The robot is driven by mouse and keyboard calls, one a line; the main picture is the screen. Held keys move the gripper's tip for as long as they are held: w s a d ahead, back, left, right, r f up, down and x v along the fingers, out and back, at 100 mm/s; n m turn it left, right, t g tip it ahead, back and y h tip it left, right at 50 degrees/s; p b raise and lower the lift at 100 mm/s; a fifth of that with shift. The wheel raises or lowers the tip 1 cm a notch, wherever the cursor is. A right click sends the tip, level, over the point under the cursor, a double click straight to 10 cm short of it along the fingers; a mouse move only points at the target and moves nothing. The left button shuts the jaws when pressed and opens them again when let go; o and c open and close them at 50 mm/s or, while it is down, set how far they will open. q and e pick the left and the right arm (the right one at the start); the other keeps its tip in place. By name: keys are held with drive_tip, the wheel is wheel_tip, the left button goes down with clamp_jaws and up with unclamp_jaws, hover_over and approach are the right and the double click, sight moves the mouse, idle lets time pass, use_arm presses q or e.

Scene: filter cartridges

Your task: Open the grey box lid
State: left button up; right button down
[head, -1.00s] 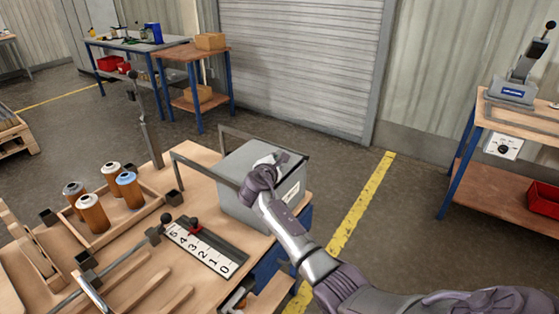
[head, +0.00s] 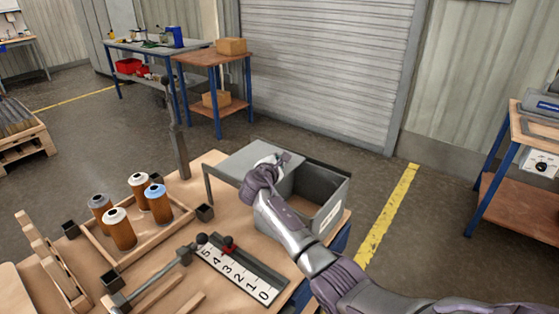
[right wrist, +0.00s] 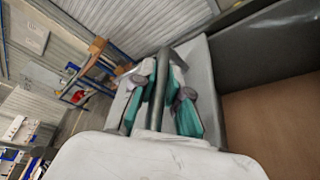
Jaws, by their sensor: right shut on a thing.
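The grey box (head: 328,217) stands at the right end of the wooden table. Its flat grey lid (head: 232,163) is slid to the left, partly off the box, and the right part of the box is uncovered. My right gripper (head: 262,166) is over the lid. In the right wrist view its teal-padded fingers (right wrist: 160,108) are shut on the lid's dark bar handle (right wrist: 157,104). The brown box floor (right wrist: 275,120) shows beside the lid there. My left gripper is not in view.
A wooden tray (head: 118,256) with several orange-brown cartridges stands left of the box. A number strip (head: 238,272) with a red-marked slider lies in front. A grey upright post (head: 178,140) stands behind the tray. Floor right of the table is clear.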

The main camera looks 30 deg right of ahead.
drive_tip(key=c, duration=1.2)
unclamp_jaws()
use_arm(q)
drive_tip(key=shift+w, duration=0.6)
use_arm(e)
drive_tip(key=v, duration=1.2)
